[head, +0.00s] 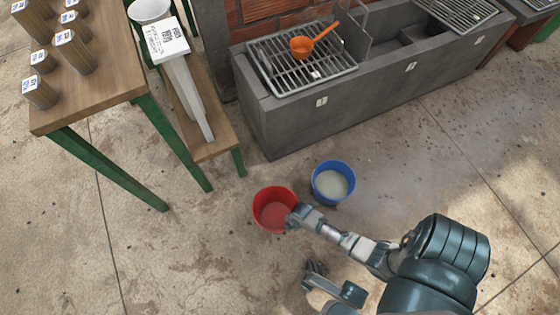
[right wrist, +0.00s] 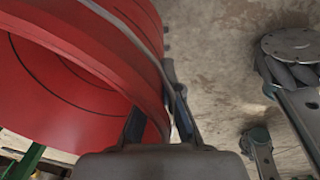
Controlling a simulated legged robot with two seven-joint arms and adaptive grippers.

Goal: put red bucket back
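The red bucket (head: 264,220) is in the head view, left of the blue bucket, with its open top facing up and a reddish inside. I cannot tell whether it rests on the floor. My right gripper (head: 293,215) is at the bucket's right rim. In the right wrist view the red bucket (right wrist: 60,85) fills the left side, with a thin grey handle wire along its rim. There my right gripper (right wrist: 160,115) has its fingers on both sides of the rim and appears shut on it.
A blue bucket (head: 333,198) with pale contents stands on the concrete floor beside the red one. A grey stove block (head: 330,118) carries a grill and an orange ladle (head: 312,42). A wooden table (head: 105,85) and bench (head: 222,138) are at left. The lower-left floor is clear.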

